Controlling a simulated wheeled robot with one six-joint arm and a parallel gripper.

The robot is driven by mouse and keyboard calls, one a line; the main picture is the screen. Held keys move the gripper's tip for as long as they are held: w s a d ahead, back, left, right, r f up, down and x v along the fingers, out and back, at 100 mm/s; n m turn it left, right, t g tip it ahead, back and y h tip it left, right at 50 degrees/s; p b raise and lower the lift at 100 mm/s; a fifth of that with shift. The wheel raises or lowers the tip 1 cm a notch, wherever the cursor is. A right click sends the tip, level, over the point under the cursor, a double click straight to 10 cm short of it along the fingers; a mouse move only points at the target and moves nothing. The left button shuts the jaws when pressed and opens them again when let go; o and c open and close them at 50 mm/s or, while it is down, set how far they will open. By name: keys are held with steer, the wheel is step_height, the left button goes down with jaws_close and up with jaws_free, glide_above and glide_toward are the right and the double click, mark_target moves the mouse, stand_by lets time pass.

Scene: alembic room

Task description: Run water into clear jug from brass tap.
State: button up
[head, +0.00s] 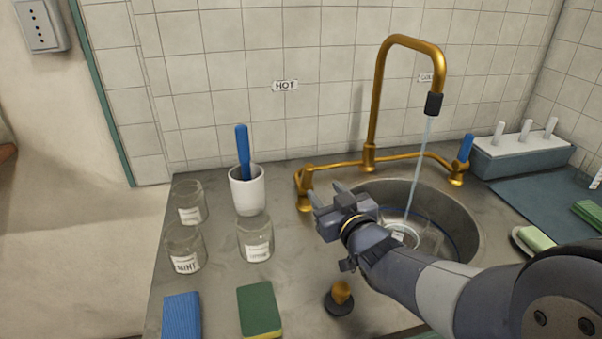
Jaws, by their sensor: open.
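The brass tap (375,105) arches over the round steel sink (470,215), and a thin stream of water falls from its black nozzle (433,103). A clear, labelled vessel (400,237), apparently the jug, is in the sink where the stream comes down; my arm hides part of it, and I cannot tell its water level. My gripper (327,194) is open and empty, just right of the tap's left brass valve (303,185). The right valve has an upright blue lever (466,148). A HOT label (285,86) is on the wall at left; another label (427,78) is partly behind the spout.
Several labelled glass jars (185,248) and a white cup (247,190) with a blue-handled tool stand left. A blue cloth (181,315), a sponge (259,310) and a brass-topped stopper (341,293) lie in front. A grey box (520,150) stands right.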

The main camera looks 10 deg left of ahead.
mark_target(304, 171)
steer(key=shift+y, duration=0.4)
steer(key=x, duration=1)
steer(key=shift+a, duration=0.4)
jaws_close()
